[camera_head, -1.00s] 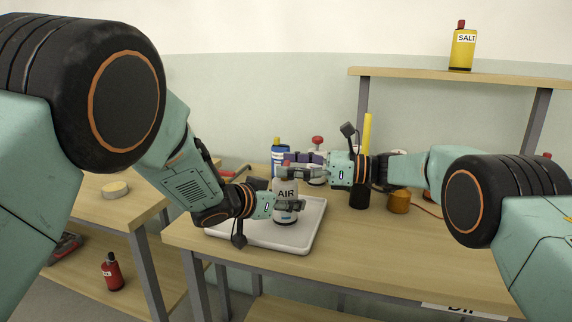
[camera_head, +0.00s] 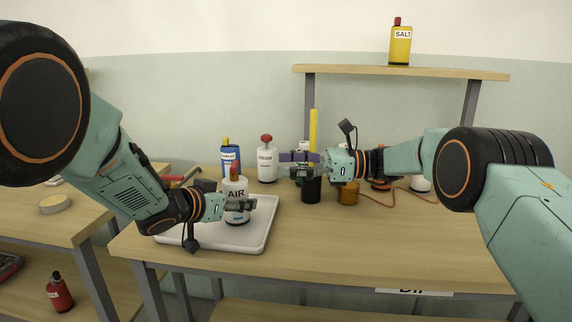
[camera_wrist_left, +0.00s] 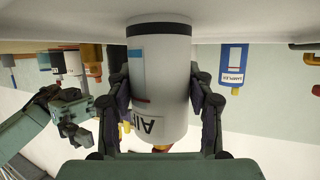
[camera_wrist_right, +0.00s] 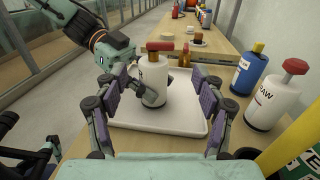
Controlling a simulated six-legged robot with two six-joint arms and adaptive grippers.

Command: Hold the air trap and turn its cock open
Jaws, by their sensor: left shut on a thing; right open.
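The air trap (camera_head: 236,190) is a white bottle marked AIR, upright on a white tray (camera_head: 258,237). Its red cock (camera_head: 235,169) is on top; in the right wrist view the cock (camera_wrist_right: 160,46) lies crosswise. My left gripper (camera_head: 240,206) is shut around the bottle's body. In the left wrist view the trap (camera_wrist_left: 160,85) shows upside down between both fingers. My right gripper (camera_head: 285,165) is open and empty, to the right of the trap and apart from it. In the right wrist view the trap shows beyond its spread fingers (camera_wrist_right: 158,100).
A blue bottle (camera_head: 230,156) and a white red-topped bottle (camera_head: 267,163) stand behind the tray. A dark cup (camera_head: 311,190), an amber jar (camera_head: 347,195) and a yellow post (camera_head: 313,130) stand near my right gripper. The front right of the table (camera_head: 400,245) is clear.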

